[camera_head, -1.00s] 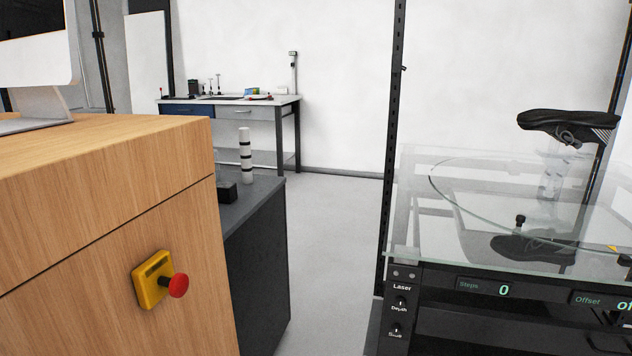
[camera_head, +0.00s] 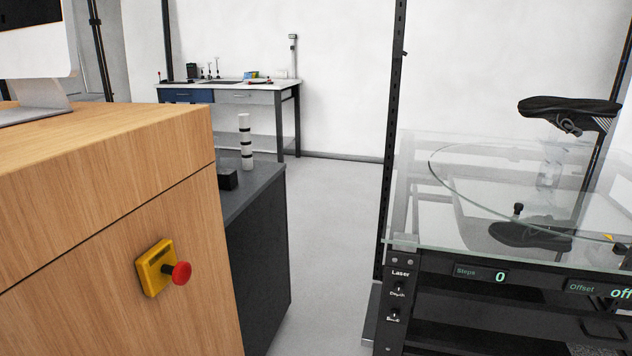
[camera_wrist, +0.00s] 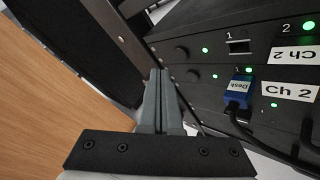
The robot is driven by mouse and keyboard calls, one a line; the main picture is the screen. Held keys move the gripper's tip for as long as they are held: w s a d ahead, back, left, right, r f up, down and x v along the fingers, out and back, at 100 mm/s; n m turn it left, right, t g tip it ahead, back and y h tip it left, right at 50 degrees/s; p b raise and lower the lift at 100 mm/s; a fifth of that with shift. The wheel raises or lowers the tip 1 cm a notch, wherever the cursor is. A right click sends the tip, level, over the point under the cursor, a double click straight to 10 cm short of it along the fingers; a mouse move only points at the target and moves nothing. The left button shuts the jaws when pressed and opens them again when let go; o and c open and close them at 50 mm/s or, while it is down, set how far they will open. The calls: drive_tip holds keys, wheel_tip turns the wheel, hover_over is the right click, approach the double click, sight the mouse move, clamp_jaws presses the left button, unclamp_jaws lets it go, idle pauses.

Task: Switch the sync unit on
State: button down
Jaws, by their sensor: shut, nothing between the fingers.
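In the wrist view, my gripper (camera_wrist: 158,74) is shut and empty, its two grey fingers side by side. Its tips overlap the left edge of a black rack unit (camera_wrist: 212,82) in the picture. I cannot tell whether they touch it. The rack unit has dark round knobs, green lights and a blue plug (camera_wrist: 239,92) marked "Desk" with a black cable. White labels (camera_wrist: 290,92) read "Ch 2". No label naming the sync unit is readable, so I cannot tell which unit it is. My gripper is not in the head view.
A wooden cabinet (camera_head: 110,230) with a yellow box and red button (camera_head: 165,269) stands at left. A glass-topped turntable (camera_head: 420,180) with a shoe stands at right, above a "Laser" panel (camera_head: 400,285) and displays. Grey floor (camera_head: 335,220) lies clear between them.

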drive_tip(key=shift+s+a+p, duration=0.2)
drive_tip(key=shift+s+p, duration=0.1)
drive_tip(key=shift+s, duration=0.5)
drive_tip(key=shift+s+a+p, duration=0.25)
drive_tip(key=shift+s+p, duration=0.05)
drive_tip(key=shift+s, duration=0.45)
drive_tip(key=shift+s+a+p, duration=0.2)
drive_tip(key=shift+s+p, duration=0.1)
drive_tip(key=shift+s, duration=0.5)
